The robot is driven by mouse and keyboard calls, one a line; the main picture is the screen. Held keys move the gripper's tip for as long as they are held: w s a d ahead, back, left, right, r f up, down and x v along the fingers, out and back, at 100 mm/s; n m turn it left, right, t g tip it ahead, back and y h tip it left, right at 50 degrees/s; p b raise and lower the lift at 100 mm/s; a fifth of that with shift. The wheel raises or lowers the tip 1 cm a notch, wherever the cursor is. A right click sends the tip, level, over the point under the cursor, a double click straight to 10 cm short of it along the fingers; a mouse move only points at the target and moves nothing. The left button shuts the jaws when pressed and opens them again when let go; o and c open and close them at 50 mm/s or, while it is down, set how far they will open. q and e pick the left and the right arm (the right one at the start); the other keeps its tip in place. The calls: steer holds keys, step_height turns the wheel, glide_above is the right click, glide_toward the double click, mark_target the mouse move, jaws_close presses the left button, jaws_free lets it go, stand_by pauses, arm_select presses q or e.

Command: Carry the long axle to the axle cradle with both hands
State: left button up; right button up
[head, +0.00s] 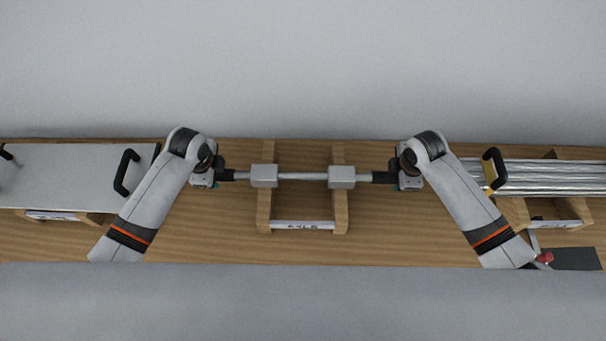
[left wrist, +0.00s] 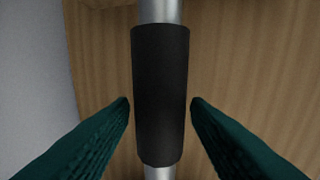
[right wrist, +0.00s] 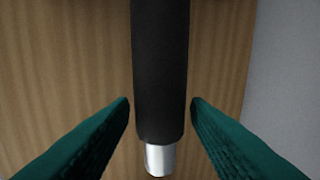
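The long axle (head: 303,176) is a silver bar with two light grey blocks and a black sleeve near each end. It lies level across the two wooden arms of the axle cradle (head: 265,207), with one block over each arm; contact under the blocks is hidden. My left gripper (head: 222,175) is at the left end, its green fingers on either side of the black sleeve (left wrist: 160,95), with narrow gaps. My right gripper (head: 388,177) is at the right end, its fingers likewise open around the other black sleeve (right wrist: 160,75), apart from it.
A grey panel with black handles (head: 75,175) lies at the left of the wooden bench (head: 380,230). Silver bars (head: 550,176) rest on a wooden holder at the right. A dark flat piece and a red item (head: 544,258) lie at the front right. A label bar crosses the cradle's front.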

arm_select(q)
jaws_close()
arm_select(e)
jaws_close()
stand_by(0.8)
arm_select(q)
steer(key=shift+w+r, duration=0.2)
arm_select(e)
steer(key=shift+w+r, duration=0.2)
